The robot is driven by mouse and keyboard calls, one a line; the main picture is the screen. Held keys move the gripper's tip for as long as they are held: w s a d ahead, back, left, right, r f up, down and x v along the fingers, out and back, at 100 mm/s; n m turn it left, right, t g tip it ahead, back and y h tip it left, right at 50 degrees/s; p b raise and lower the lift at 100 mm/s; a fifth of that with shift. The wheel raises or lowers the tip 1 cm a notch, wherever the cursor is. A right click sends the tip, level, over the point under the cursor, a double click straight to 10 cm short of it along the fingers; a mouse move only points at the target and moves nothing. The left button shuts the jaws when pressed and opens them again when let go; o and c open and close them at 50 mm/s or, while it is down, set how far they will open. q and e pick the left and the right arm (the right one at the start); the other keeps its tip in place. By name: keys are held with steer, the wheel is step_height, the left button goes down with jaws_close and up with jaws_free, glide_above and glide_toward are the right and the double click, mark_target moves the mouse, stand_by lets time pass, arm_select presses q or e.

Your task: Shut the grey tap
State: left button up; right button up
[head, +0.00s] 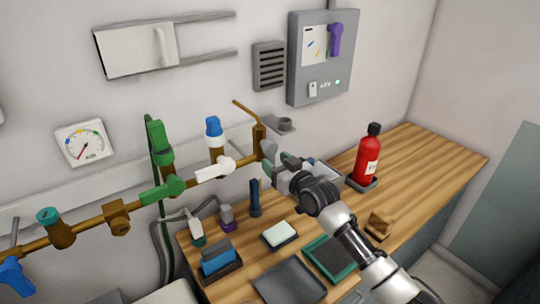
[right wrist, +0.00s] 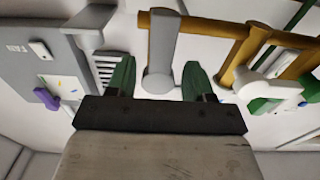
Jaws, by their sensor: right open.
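The grey tap (right wrist: 161,50) shows in the right wrist view as a grey lever with a rounded end, lying across the brown pipe (right wrist: 215,27). My right gripper (right wrist: 160,78) is open, with its two green fingertips on either side of the lever's rounded end. A gap shows on both sides, so neither finger seems to touch it. In the head view my right gripper (head: 279,159) is at the right end of the pipe (head: 88,224) and largely hides the grey tap there. My left gripper is not in view.
Along the pipe are a white-handled tap (head: 214,169), a green-handled tap (head: 161,190) and a blue handle (head: 15,278). The wooden bench (head: 420,165) below holds a red bottle (head: 368,157), a soap dish (head: 280,235) and trays. A grey panel (head: 322,60) hangs above.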

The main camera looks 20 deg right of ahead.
mark_target(272, 159)
steer(key=shift+x, duration=1.6)
steer(key=shift+c, duration=0.3)
jaws_close()
